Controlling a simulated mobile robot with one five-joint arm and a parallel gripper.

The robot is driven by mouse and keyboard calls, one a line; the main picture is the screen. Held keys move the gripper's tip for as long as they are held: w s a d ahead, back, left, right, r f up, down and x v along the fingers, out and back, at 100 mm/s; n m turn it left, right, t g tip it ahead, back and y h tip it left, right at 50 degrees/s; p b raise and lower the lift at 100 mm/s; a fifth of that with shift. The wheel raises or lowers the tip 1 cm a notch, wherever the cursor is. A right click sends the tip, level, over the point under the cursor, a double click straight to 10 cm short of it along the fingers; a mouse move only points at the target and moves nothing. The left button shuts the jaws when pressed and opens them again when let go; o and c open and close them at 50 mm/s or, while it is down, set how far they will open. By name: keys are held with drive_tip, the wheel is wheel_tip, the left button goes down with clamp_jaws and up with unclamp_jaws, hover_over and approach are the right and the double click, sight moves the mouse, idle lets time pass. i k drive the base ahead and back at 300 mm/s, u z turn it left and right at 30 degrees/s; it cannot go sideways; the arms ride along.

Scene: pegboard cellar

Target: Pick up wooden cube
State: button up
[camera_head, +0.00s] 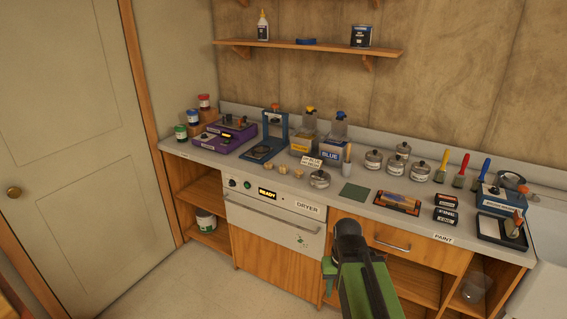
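Several small tan wooden pieces sit in a row on the grey counter (224,171), left of a white label card. One is at the left (252,163), one in the middle (268,167) and one at the right (284,172). They are too small for me to tell which is a true cube. My gripper (345,235) is in front of the counter at lower centre, apart from the wooden pieces and to the right of them. Its fingers are not clear, so I cannot tell if it is open or shut.
Behind the pieces stand a blue press (275,130) and blue-labelled bottle (331,150). A dryer panel (268,194) is below. Floor is free at lower left.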

sight(282, 168)
drive_tip(key=u, duration=0.4)
drive_tip(key=i, duration=1.3)
drive_tip(key=u, duration=0.85)
drive_tip(key=i, duration=1.1)
drive_tip(key=u, duration=0.2)
